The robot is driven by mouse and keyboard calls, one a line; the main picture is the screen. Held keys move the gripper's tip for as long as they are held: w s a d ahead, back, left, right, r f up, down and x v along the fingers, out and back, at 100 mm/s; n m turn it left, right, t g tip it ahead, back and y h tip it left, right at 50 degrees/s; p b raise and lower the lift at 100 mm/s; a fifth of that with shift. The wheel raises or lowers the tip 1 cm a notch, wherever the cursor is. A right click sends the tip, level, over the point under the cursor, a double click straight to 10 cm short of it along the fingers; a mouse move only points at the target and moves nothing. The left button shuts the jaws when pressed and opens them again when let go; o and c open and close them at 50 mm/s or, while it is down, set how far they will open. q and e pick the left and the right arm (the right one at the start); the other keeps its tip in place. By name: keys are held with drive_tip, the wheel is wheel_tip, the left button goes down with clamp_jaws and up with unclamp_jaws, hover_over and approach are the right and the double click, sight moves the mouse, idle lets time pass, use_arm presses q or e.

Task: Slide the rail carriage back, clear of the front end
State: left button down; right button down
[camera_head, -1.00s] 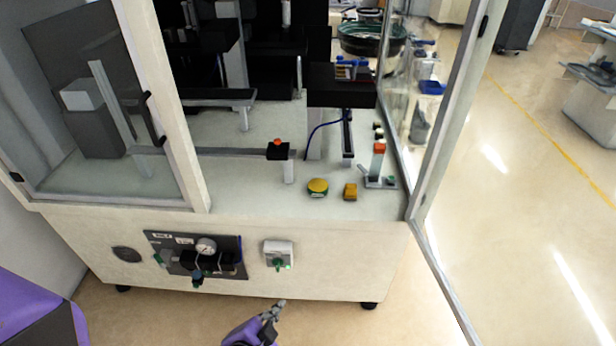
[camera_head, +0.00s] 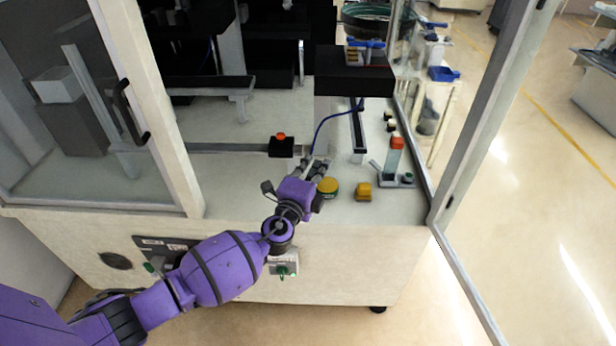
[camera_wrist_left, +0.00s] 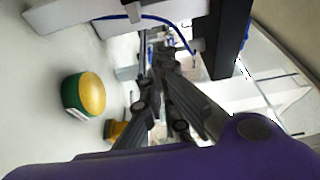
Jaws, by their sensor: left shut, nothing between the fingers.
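A black block with an orange-red knob (camera_head: 282,147) sits at the right end of a horizontal grey rail (camera_head: 225,148). A narrow dark rail (camera_head: 358,130) runs front to back further right, below a large black block (camera_head: 352,75); a blue hose (camera_head: 322,125) curves beside it. I cannot tell for certain which is the rail carriage. My left gripper (camera_head: 320,164) is shut and empty above the worktop, right of the knobbed block and left of the dark rail's front end. In the left wrist view its fingers (camera_wrist_left: 160,60) point toward the dark rail. My right gripper is out of view.
An orange-topped clear tube (camera_head: 396,155) stands further right. The cabinet's door frame (camera_head: 145,105) is left of my arm; an open glass door (camera_head: 490,115) is right.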

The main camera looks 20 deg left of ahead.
sight(284, 156)
use_arm(q)
drive_tip(key=a, duration=0.1)
drive_tip(key=w+a, duration=0.1)
drive_tip(key=a, duration=0.1)
drive_tip(key=shift+w+a+p, duration=0.3)
drive_tip(key=shift+a, duration=0.1)
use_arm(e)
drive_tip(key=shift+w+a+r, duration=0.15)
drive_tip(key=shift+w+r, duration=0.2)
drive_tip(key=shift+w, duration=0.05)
